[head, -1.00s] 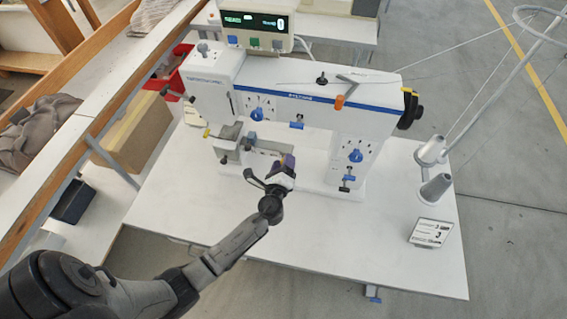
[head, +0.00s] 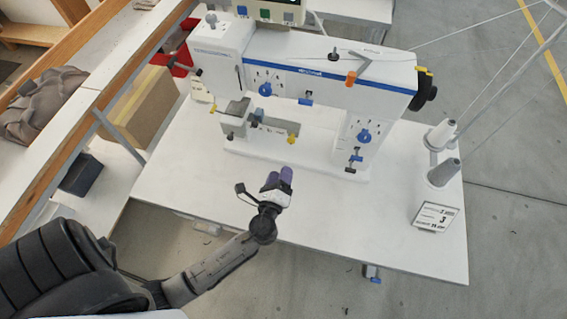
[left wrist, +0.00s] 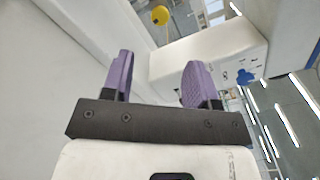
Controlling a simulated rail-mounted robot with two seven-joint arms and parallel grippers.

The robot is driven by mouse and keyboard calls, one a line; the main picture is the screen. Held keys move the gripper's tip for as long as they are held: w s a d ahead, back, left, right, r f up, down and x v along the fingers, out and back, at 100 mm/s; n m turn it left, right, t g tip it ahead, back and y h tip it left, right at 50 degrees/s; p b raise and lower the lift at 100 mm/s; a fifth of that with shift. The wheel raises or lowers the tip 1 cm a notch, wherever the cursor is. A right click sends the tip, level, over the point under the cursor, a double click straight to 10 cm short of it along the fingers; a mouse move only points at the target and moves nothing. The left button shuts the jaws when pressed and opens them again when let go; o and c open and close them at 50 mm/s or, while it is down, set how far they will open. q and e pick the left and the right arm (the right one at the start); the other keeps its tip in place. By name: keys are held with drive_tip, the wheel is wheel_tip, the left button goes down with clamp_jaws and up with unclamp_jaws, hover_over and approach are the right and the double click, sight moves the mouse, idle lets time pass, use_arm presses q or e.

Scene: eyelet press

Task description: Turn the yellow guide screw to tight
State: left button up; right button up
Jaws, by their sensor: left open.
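The eyelet press (head: 315,78) is a white machine with a blue stripe. A small yellow screw head (head: 292,139) shows at the right end of its lower arm. A round yellow knob (left wrist: 160,15), apparently the same screw, shows at the top of the left wrist view, beyond the fingers. My left gripper (head: 280,177) has purple fingers and is in front of the lower arm, apart from the yellow screw. In the left wrist view the fingers (left wrist: 158,82) are spread with nothing between them. My right gripper is not in view.
Another yellow-tipped part (head: 213,108) is at the press's left. Blue knobs (head: 364,136) are on its front. Thread cones (head: 441,134) and a small sign (head: 436,217) stand at the right of the white table (head: 330,215). The table's front is largely clear.

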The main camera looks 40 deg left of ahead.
use_arm(q)
drive_tip(key=shift+s+d, duration=0.35)
drive_tip(key=shift+s, duration=0.25)
idle(0.3)
